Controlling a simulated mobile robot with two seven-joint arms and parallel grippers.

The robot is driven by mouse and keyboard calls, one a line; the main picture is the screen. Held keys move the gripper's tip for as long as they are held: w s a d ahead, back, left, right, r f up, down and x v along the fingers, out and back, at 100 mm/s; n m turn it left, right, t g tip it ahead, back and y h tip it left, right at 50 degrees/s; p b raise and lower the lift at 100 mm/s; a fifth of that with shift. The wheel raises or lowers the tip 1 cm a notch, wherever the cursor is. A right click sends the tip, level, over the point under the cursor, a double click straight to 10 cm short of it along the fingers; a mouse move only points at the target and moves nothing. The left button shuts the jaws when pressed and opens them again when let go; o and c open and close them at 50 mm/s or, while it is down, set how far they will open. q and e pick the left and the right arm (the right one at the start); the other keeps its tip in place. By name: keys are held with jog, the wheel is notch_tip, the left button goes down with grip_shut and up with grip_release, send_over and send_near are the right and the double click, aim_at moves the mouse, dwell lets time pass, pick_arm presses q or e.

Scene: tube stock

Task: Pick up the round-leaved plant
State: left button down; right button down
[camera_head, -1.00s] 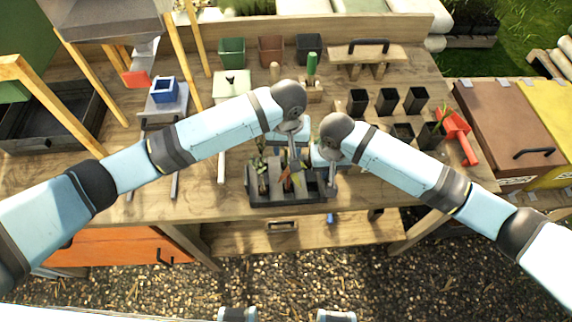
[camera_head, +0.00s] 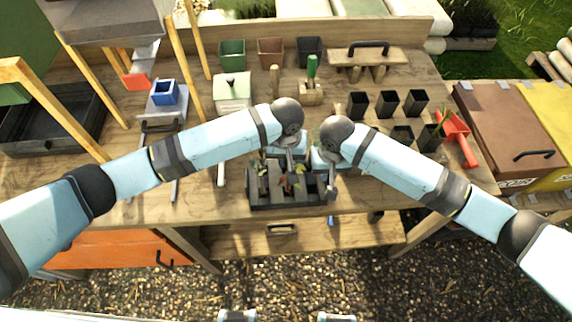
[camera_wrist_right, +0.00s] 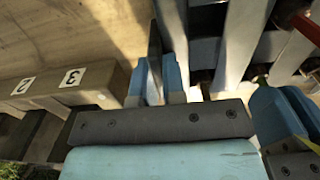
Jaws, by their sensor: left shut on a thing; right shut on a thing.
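A dark grey tray (camera_head: 290,200) with compartments sits at the front middle of the bench. Small plants stand in it: a green one (camera_head: 262,178) on the left and a reddish-leaved one (camera_head: 287,184) in the middle. Their leaf shapes are too small to tell which is round-leaved. My left gripper (camera_head: 292,158) is over the tray's back middle, its fingertips mostly hidden. It seems shut on a plant; its blue fingers show in the right wrist view (camera_wrist_right: 285,112). My right gripper (camera_wrist_right: 156,82) is shut on a thin dark wall, apparently the tray's right end.
A rack with labels 2 and 3 (camera_wrist_right: 70,82) lies beside my right gripper.

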pick_arm(q)
jog(key=shift+r, duration=0.1)
notch_tip(320, 180, up, 10)
jog(key=shift+f, duration=0.1)
dwell(0.3)
pick_arm(e)
jog(key=c, duration=1.1)
grip_release()
